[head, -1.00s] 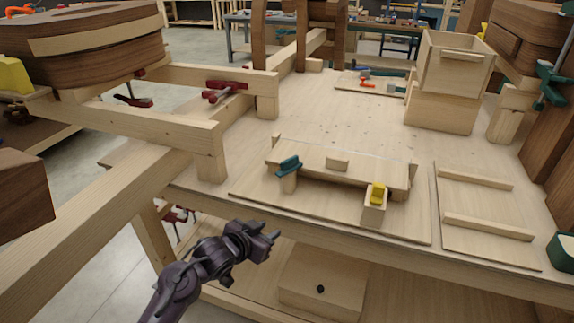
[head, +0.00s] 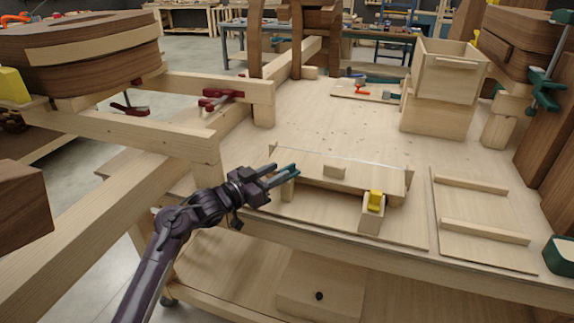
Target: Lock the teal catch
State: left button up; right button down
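The teal catch (head: 289,171) sits on top of a small wooden post (head: 288,190) at the left front of a low wooden form on the bench. My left gripper (head: 296,171) reaches in from the left at the catch, its two fingers apart with the catch between or just behind them. The fingers cover part of the catch, so I cannot tell whether they touch it or how it is turned. My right gripper is out of view.
A yellow catch (head: 376,199) stands on a block at the form's right front. A board with two rails (head: 485,228) lies to the right. A wooden box (head: 446,70) stands at the back right. Beams (head: 140,137) run close behind my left arm. The bench middle is clear.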

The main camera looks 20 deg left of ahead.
aim_at(287, 166)
pick_arm(q)
jog(key=shift+p+x, duration=0.3)
jog(key=shift+x, duration=1.95)
jog(key=shift+c, duration=0.4)
grip_shut()
